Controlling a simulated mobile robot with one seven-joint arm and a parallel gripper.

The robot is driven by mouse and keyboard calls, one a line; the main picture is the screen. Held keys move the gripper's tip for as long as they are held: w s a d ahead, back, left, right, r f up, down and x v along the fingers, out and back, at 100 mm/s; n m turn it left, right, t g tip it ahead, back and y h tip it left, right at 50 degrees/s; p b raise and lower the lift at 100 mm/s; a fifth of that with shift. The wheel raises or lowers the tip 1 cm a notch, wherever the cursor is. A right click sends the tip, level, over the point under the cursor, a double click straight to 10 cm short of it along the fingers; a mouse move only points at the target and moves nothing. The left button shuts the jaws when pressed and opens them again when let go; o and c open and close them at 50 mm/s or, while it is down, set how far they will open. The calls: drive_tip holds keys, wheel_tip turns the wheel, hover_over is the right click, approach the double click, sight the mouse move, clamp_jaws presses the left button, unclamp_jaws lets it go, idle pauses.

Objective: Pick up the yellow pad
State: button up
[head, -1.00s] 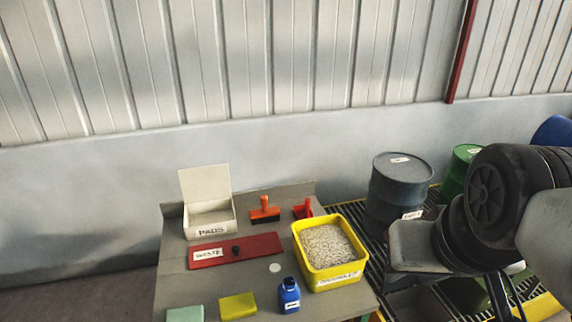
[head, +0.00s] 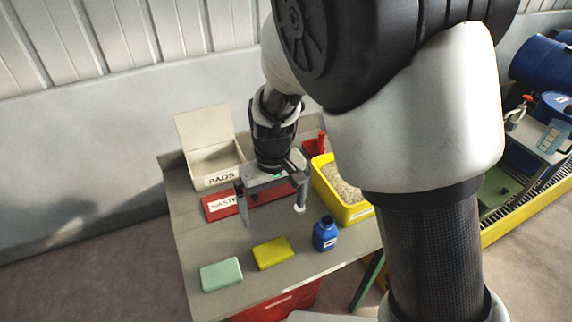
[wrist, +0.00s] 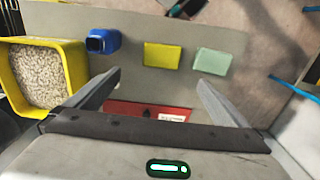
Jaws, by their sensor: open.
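The yellow pad (head: 273,253) lies flat on the grey table (head: 296,275), between a pale green pad (head: 221,274) and a blue bottle (head: 325,234). The yellow pad also shows in the wrist view (wrist: 163,55), beyond the fingertips and between their lines. My gripper (head: 272,216) is open and empty, with its fingers pointing down. It is above the table, behind the yellow pad in the head view and apart from it. The pad is fully visible in both views.
A yellow tub of pale granules (head: 358,213) stands at the right. A white PADS box (head: 217,181) stands at the back left, with a red WASTE lid (head: 219,206) before it. The red holder (head: 315,145) is behind my arm. Bare table lies around the pads.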

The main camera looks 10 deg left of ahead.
sight(272, 250)
drive_tip(key=f, duration=1.2)
drive_tip(key=a+f, duration=0.1)
drive_tip(key=f, duration=0.5)
drive_tip(key=shift+f, duration=0.4)
drive_tip(key=c, duration=0.9)
